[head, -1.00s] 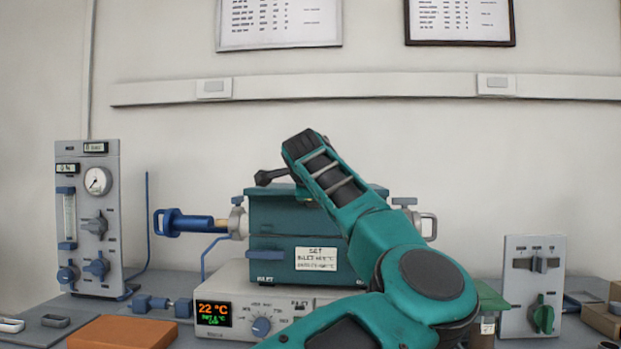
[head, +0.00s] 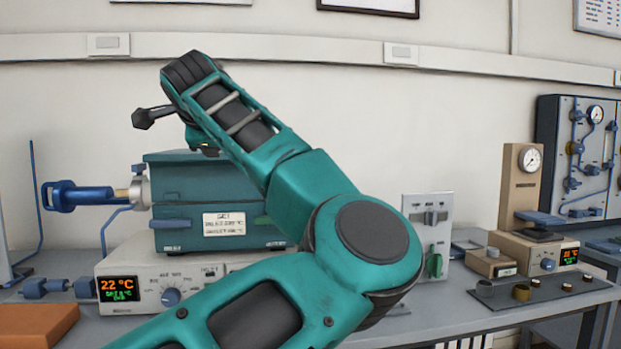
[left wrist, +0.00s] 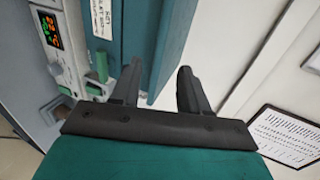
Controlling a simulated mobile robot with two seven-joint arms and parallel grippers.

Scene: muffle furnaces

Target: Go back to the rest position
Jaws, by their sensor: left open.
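My left arm crosses the head view in front of the furnace, with its elbow at the right and its forearm reaching up and left. My left gripper (left wrist: 160,76) is open and empty in the left wrist view, its two dark fingers spread apart. In the head view only part of it shows, as a dark piece beside the forearm's end above the furnace. The teal furnace (head: 180,218) stands on a white controller (head: 215,285) reading 22 °C. The forearm hides part of the furnace's right side. The furnace also shows in the left wrist view (left wrist: 130,40). My right gripper is out of view.
A blue-handled tube fitting (head: 85,195) sticks out left of the furnace. An orange block (head: 38,322) lies at front left. A grey switch panel (head: 428,212), a gauge stand (head: 522,185) and a dark tray (head: 548,288) stand to the right. The wall is behind.

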